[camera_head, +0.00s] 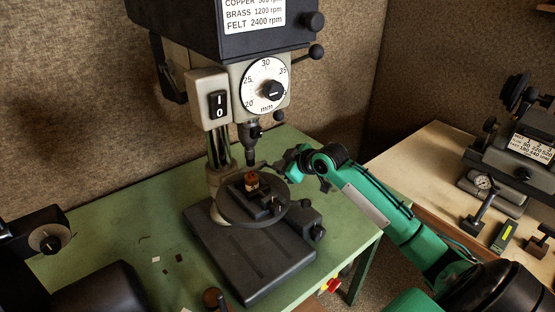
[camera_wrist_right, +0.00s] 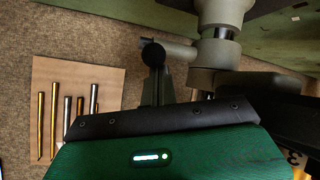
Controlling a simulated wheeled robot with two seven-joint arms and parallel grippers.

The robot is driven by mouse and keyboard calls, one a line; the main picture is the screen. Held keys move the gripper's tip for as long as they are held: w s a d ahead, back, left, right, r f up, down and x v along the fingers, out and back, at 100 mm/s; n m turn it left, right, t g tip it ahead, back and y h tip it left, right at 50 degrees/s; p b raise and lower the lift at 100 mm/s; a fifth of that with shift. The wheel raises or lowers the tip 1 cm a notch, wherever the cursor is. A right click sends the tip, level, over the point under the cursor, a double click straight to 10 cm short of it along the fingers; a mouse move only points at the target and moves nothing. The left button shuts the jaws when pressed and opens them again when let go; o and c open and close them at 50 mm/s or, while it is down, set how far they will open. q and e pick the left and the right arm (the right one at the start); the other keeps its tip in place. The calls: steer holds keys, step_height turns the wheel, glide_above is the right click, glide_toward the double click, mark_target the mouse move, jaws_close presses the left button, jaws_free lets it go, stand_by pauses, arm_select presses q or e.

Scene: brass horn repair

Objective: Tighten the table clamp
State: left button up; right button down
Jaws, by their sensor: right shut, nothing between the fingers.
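The drill press has a round dark table (camera_head: 240,209) on its column (camera_head: 221,150). A small vise on this table holds a reddish-brown piece (camera_head: 251,181). My right gripper (camera_head: 272,166) is beside the column, just behind and right of the table. In the right wrist view, a grey collar on the column carries a short lever (camera_wrist_right: 180,50) with a black ball knob (camera_wrist_right: 153,54), which looks like the table clamp. The shut, empty fingers (camera_wrist_right: 157,75) are in line with the knob; I cannot tell whether they touch it. The clamp is hidden in the head view. My left gripper is not in view.
The press has a black base (camera_head: 262,262) on a green bench (camera_head: 120,225). The drill chuck (camera_head: 250,145) hangs close above the vise. A second bench (camera_head: 425,160) with a machine and tools stands right. In the wrist view, several metal tubes (camera_wrist_right: 67,110) lie on a pale board.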

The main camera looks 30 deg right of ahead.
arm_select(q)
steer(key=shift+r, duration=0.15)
arm_select(e)
steer(key=shift+r, duration=0.2)
steer(key=shift+w+a+r+p, duration=0.15)
steer(key=shift+r+p, duration=0.1)
steer(key=shift+p, duration=0.15)
arm_select(q)
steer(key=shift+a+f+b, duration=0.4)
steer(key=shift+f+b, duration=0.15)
steer(key=shift+b, duration=0.25)
arm_select(e)
steer(key=a+v, duration=0.2)
steer(key=v, duration=0.7)
steer(key=shift+s+d, duration=0.25)
steer(key=shift+d, duration=0.05)
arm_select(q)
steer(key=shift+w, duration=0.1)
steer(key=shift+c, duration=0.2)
